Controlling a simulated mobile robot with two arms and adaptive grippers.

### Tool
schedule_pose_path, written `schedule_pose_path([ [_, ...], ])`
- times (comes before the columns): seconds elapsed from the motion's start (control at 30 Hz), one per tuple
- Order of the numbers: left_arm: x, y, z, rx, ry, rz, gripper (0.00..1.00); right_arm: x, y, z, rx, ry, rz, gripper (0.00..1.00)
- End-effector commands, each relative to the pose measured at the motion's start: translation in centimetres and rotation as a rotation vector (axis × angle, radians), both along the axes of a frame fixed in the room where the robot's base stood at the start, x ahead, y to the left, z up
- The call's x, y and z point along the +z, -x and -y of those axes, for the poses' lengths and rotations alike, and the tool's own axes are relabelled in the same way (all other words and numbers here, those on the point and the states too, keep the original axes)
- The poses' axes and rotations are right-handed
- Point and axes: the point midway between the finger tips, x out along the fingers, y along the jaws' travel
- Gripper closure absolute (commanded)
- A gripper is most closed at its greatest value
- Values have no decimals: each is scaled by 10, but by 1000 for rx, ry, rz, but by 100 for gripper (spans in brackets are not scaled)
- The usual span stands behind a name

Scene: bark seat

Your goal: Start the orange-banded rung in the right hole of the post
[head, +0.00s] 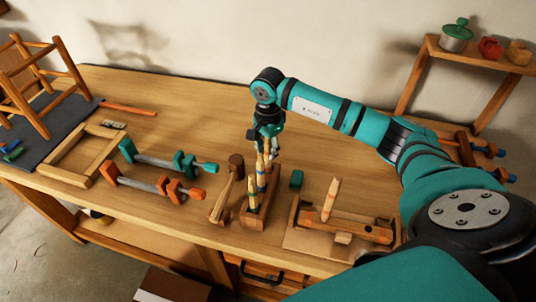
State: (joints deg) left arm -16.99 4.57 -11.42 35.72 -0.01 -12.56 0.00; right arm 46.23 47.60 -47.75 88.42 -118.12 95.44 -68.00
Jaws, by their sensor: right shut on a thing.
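My right gripper (268,135) is over the wooden rung rack (257,218), pointing down. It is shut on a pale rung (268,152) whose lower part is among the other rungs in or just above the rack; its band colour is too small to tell. Shorter banded rungs (253,192) stand in the rack. The post (358,228) lies in a wooden jig at the right, with orange marks near it. A pale rung (331,197) stands upright, slightly tilted, at the post's left part. The post's right hole is too small to make out. My left gripper is out of view.
Two bar clamps (150,178) lie further left, near a wooden frame (82,153). The back middle of the bench is clear.

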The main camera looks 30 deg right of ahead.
Motion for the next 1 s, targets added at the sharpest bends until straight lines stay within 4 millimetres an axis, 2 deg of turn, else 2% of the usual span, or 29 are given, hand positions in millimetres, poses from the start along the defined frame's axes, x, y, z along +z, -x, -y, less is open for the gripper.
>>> schedule_pose_path([
  [0.17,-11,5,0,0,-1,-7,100,18,-2,1,1,1,6,100],
  [0.4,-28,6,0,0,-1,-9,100,67,-2,0,0,1,7,100],
  [0.53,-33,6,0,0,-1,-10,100,88,-1,0,-1,0,5,100],
  [0.67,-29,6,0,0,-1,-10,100,105,-1,0,0,0,3,100],
  [1.0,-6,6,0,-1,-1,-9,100,142,0,0,0,0,1,100],
])
